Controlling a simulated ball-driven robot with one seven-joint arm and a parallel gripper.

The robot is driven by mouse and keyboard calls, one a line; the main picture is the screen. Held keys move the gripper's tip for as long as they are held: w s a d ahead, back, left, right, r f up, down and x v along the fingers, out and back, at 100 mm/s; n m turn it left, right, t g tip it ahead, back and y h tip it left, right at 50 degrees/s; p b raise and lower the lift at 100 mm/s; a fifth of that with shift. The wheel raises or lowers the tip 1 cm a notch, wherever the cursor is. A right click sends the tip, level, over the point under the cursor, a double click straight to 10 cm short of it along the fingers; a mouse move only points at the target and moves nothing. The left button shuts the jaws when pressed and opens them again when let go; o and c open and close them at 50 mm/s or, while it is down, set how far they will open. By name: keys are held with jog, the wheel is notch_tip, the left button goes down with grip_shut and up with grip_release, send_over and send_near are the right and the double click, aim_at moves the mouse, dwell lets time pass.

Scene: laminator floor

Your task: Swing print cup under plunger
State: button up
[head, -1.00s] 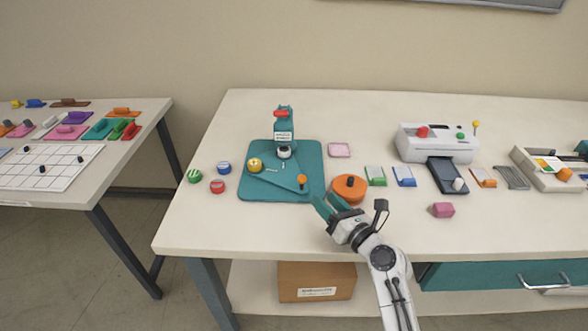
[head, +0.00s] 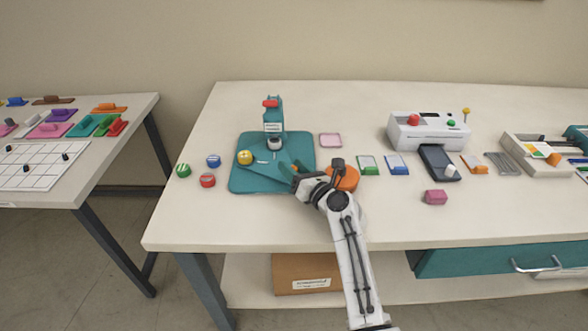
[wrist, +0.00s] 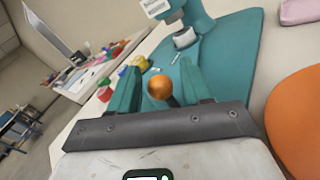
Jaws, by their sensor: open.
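The teal badge press (head: 272,118) stands on its teal base (head: 245,182), with a red knob on top and its plunger (head: 275,143) hanging at the front. The yellow print cup (head: 245,157) sits left of the plunger, at the left end of the teal swing plate (head: 268,171), not under the plunger. My gripper (head: 297,178) is at the plate's right end. In the wrist view the orange ball knob (wrist: 160,87) stands on a dark stem between my open teal fingers (wrist: 157,85). I cannot tell whether they touch it. In the head view my gripper largely hides the knob.
Green (head: 183,170), blue (head: 213,160) and red (head: 207,180) small pots stand left of the base. A pink pad (head: 330,140) lies behind right. The table's front strip is clear.

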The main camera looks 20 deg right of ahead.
jog(key=shift+c, duration=0.4)
grip_shut()
